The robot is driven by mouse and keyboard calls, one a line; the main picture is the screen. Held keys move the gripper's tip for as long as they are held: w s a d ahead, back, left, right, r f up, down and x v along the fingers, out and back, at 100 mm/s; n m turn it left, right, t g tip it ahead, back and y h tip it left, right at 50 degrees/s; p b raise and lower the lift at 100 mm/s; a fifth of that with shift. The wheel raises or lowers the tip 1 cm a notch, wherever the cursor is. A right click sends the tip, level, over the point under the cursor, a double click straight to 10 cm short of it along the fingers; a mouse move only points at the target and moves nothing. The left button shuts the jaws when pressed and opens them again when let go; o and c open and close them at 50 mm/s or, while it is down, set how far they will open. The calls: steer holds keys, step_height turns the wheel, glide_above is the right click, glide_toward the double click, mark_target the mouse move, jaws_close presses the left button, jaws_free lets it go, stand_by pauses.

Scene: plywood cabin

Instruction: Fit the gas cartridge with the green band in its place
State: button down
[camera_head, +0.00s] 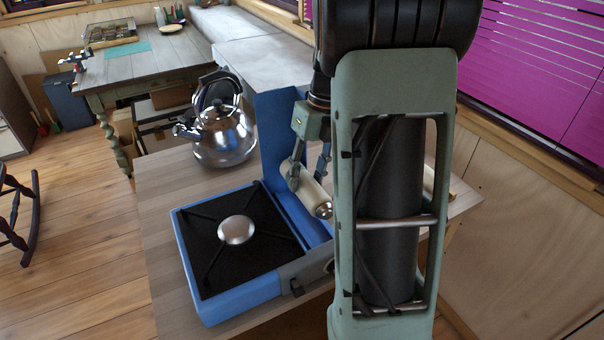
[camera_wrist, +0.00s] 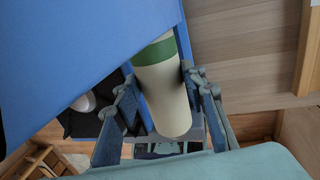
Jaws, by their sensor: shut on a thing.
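The cream gas cartridge (camera_head: 313,196) is held lying over the side compartment (camera_head: 290,212) of the blue camping stove (camera_head: 235,288). In the wrist view the cartridge (camera_wrist: 164,92) shows its green band (camera_wrist: 158,52) at the far end. My gripper (camera_head: 308,176) is shut on the cartridge's body, one finger on each side; it also shows in the wrist view (camera_wrist: 160,88). The compartment's blue lid (camera_head: 276,130) stands open, upright behind it. I cannot tell whether the cartridge touches the compartment floor. My arm hides the stove's right side.
A steel kettle (camera_head: 222,135) stands on the wooden table (camera_head: 160,190) behind the stove. A cream object (camera_head: 429,180) behind my arm is mostly hidden. A second table (camera_head: 135,58) with small items stands at the back left. The table left of the stove is clear.

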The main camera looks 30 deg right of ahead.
steer(key=shift+a+f+b, duration=0.15)
steer(key=shift+f+b, duration=2.5)
steer(key=shift+f, duration=0.6)
steer(key=shift+p, duration=0.7)
steer(key=shift+f+p, duration=0.5)
steer(key=shift+f, duration=0.45)
stand_by(0.3)
steer(key=c, duration=1.6)
jaws_free()
steer(key=o, duration=0.6)
